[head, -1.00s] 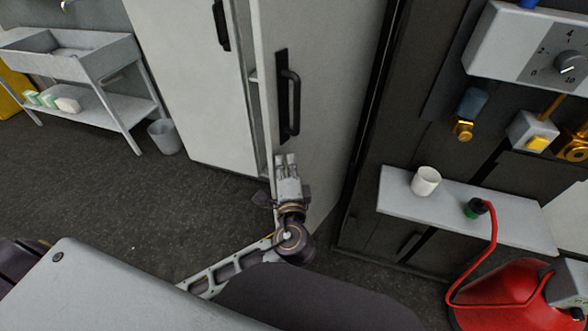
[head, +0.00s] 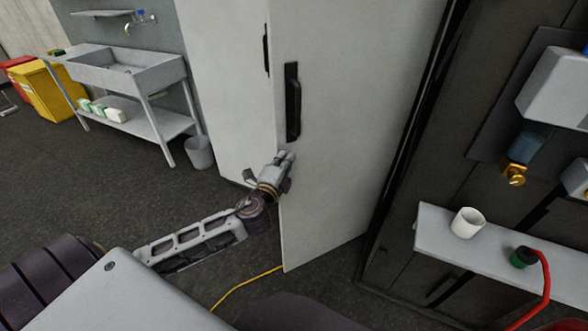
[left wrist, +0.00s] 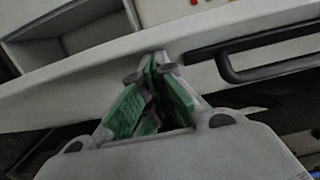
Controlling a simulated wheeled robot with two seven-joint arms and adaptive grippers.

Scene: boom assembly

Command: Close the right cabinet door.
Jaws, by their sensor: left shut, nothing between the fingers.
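The right cabinet door (head: 350,130) is a tall pale panel with a black vertical handle (head: 292,102). It stands ajar, its free left edge and lower corner out in front of the closed-looking left door (head: 220,80). My left gripper (head: 287,156) is shut and empty, at the door's free edge just below the handle; its tips look touching or very near the panel. In the left wrist view, the shut green-padded fingers (left wrist: 158,60) point at the pale door (left wrist: 90,88), with the handle (left wrist: 265,65) to the right and a cabinet compartment at upper left. My right gripper is out of view.
A dark panel with a shelf (head: 435,235) holding a white cup (head: 467,222) stands to the right. A sink table (head: 130,75) and a grey bin (head: 199,152) stand at left.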

